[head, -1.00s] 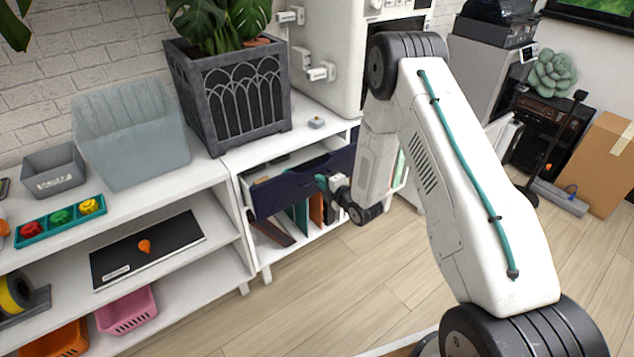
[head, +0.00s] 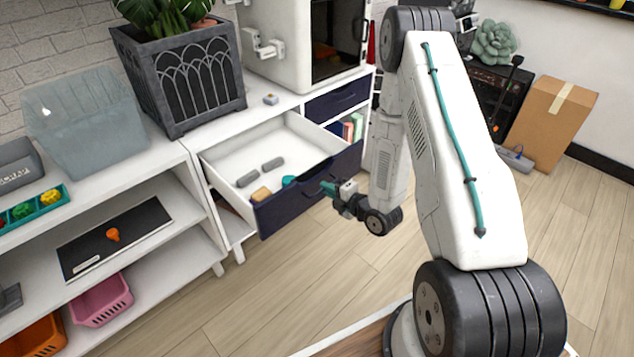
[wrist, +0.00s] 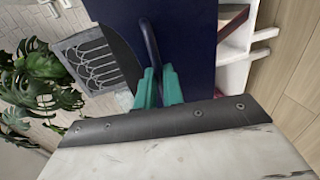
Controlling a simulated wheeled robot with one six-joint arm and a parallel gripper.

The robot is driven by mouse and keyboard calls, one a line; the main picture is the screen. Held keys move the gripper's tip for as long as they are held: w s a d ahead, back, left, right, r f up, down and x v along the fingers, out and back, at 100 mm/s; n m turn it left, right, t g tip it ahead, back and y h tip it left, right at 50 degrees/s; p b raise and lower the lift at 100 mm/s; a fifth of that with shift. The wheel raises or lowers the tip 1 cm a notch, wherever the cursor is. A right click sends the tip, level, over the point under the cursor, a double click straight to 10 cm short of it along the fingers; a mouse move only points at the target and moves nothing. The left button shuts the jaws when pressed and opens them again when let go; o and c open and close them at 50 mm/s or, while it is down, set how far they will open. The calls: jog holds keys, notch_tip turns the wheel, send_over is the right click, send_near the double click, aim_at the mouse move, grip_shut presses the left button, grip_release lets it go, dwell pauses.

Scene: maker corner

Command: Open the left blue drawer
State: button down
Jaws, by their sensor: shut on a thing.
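The left blue drawer (head: 296,198) is pulled well out of the white cabinet. Its white inside shows in the head view, with two grey blocks, a tan block and a teal item in it. My gripper (head: 327,188) is at the drawer's dark blue front. In the wrist view its teal fingers (wrist: 158,86) are shut on the drawer's dark loop handle (wrist: 151,45). The exact grip on the handle is too small to see in the head view.
A second blue drawer (head: 337,98) to the right is shut, above a shelf of books (head: 347,128). A planter (head: 186,80) stands on the cabinet top. An open shelf unit (head: 150,185) is at left. The wooden floor (head: 290,285) before the drawer is clear.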

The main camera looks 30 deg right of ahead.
jog(key=shift+s+d, duration=0.15)
jog(key=shift+s, duration=0.65)
jog(key=c, duration=1.5)
grip_release()
jog(key=shift+c, duration=0.2)
jog(key=shift+w, duration=0.1)
jog(key=v, duration=0.7)
jog(key=shift+s, duration=0.4)
